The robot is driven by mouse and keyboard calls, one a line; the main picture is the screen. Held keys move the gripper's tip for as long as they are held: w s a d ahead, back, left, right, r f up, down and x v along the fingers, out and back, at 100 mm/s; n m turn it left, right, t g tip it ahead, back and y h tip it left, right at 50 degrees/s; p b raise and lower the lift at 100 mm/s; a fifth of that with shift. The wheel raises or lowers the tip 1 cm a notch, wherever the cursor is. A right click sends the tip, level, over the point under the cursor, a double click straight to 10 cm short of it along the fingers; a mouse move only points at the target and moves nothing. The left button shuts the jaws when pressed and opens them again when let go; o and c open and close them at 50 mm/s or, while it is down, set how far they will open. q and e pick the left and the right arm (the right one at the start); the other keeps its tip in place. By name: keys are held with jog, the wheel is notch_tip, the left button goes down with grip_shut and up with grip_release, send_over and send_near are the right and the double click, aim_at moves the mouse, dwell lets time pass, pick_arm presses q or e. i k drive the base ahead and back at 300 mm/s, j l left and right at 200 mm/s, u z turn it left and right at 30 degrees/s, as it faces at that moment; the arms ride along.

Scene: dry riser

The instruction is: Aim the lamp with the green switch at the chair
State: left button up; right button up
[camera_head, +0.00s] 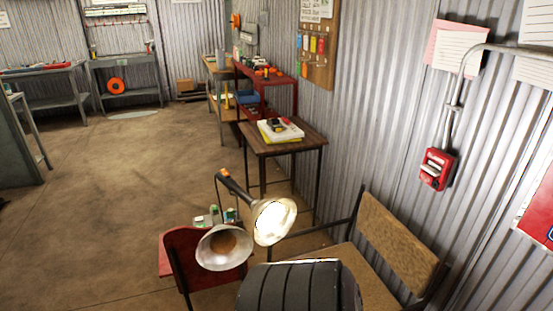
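Two lamps with metal shades stand close together at the lower middle. The lit lamp (273,221) has a dark handle with an orange part at its upper left end. The unlit lamp (222,248) is just left of and below it, its shade opening towards me. Small green parts (230,214) show just behind the unlit shade; I cannot tell for sure which is a switch. A chair with a tan back (398,240) stands to the right by the wall. A red seat or chair (182,250) is partly hidden behind the unlit lamp. Neither gripper is in view.
A dark ribbed rounded shape (300,288) covers the bottom middle. A small wooden table (305,142) and a red shelf unit (284,84) line the corrugated wall. A red box (436,169) is on that wall. The floor (110,190) at left is mostly clear.

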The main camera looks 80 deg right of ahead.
aim_at(224, 247)
jog(key=z, duration=2.05)
jog(key=i+j+z, duration=0.65)
jog(key=j, duration=0.25)
jog(key=i, duration=0.1)
